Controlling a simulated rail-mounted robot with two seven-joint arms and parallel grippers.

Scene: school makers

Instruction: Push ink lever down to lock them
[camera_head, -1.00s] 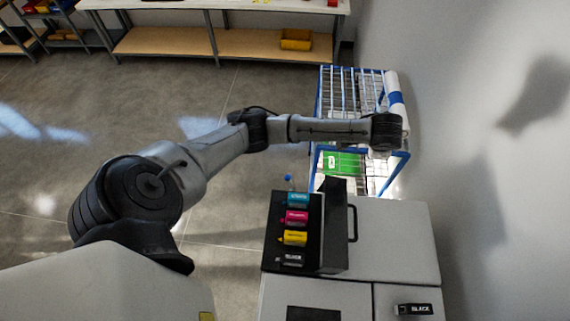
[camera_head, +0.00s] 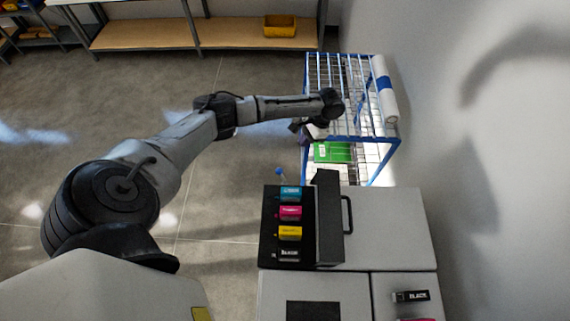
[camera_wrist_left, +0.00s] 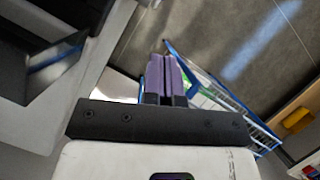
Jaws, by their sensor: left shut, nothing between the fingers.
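The printer (camera_head: 392,230) stands at lower right with its black ink bay (camera_head: 270,225) open. In the bay sit a cyan cartridge (camera_head: 291,193), a magenta cartridge (camera_head: 291,212), a yellow cartridge (camera_head: 290,232) and a black cartridge (camera_head: 289,254) in a row. A small blue-tipped lever (camera_head: 280,171) sticks up at the bay's far end. My left gripper (camera_head: 314,131) is shut and empty beyond the printer, apart from the lever. Its purple fingers (camera_wrist_left: 166,76) are together in the left wrist view. My right gripper is not in view.
A blue wire rack (camera_head: 345,125) with a green box (camera_head: 333,152) and a white roll (camera_head: 384,88) stands behind the printer, close to my left gripper. A loose black cartridge box (camera_head: 411,296) lies on the printer's near right. A wall rises at right; open floor lies left.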

